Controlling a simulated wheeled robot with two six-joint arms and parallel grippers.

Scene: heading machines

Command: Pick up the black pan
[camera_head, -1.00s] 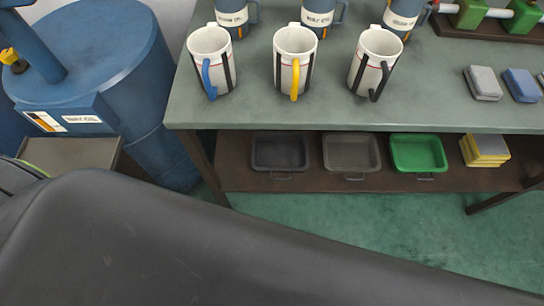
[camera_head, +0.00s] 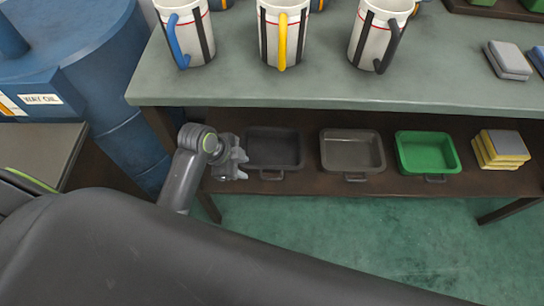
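The black pan (camera_head: 275,150) is a small dark rectangular tray with a handle at its front. It sits on the brown lower shelf, leftmost in a row of pans. My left gripper (camera_head: 241,164) is just to the left of the pan, pointing right towards its left rim. Its two fingers look parted and nothing shows between them. I cannot tell whether a fingertip touches the rim. My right gripper is not in view.
A dark grey pan (camera_head: 352,153) and a green pan (camera_head: 427,155) stand to the right, then yellow-and-grey sponges (camera_head: 500,148). The green tabletop (camera_head: 330,88) with white mugs overhangs the shelf (camera_head: 310,184). A blue barrel (camera_head: 90,70) stands left.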

